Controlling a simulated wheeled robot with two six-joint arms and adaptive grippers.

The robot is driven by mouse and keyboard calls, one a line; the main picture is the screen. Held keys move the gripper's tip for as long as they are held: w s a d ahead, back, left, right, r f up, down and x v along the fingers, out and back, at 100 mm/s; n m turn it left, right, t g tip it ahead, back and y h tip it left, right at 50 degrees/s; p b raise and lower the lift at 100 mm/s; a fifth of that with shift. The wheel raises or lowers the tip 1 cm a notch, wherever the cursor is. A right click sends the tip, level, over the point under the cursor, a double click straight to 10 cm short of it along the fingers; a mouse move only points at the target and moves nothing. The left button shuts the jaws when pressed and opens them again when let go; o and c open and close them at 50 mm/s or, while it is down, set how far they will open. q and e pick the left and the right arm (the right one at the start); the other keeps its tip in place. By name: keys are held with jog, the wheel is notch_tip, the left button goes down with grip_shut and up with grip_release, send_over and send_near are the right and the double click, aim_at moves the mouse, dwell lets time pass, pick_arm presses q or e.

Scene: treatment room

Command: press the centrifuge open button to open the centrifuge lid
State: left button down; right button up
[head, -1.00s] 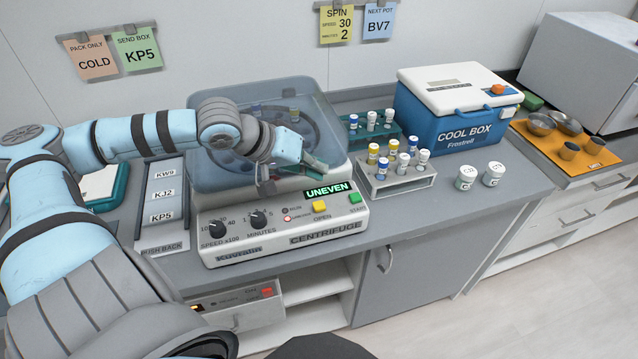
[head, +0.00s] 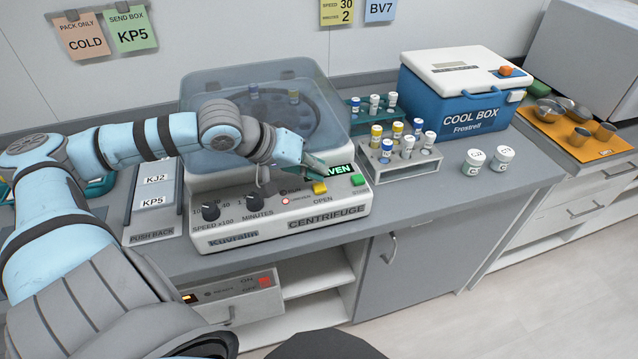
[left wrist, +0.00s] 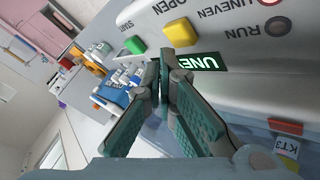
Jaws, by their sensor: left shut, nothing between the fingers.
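The centrifuge (head: 345,217) stands on the counter with its clear blue lid (head: 190,120) down. Its yellow OPEN button (head: 320,187) is on the front panel, and shows large in the left wrist view (left wrist: 179,33). The green-lit UNEVEN display (head: 342,171) is partly hidden by my left gripper (head: 318,166). That gripper is shut and empty, its tips above and just behind the OPEN button in the head view. In the left wrist view its fingertips (left wrist: 165,66) are close to the button, with a small gap showing. My right gripper is out of view.
The green START button (head: 358,180) is right of OPEN; two dark knobs (head: 256,202) are left.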

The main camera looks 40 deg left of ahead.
aim_at(317, 184)
pick_arm(q)
jog(key=shift+f, duration=0.1)
dwell(0.8)
jog(key=shift+f+b, duration=0.3)
jog(key=shift+b, duration=0.2)
jog(key=shift+f+b, duration=0.55)
dwell(0.5)
jog(key=shift+r+p, duration=0.9)
jog(key=shift+r, duration=0.1)
notch_tip(317, 184, up, 5)
jog(key=p, duration=0.5)
jog(key=shift+r, duration=0.1)
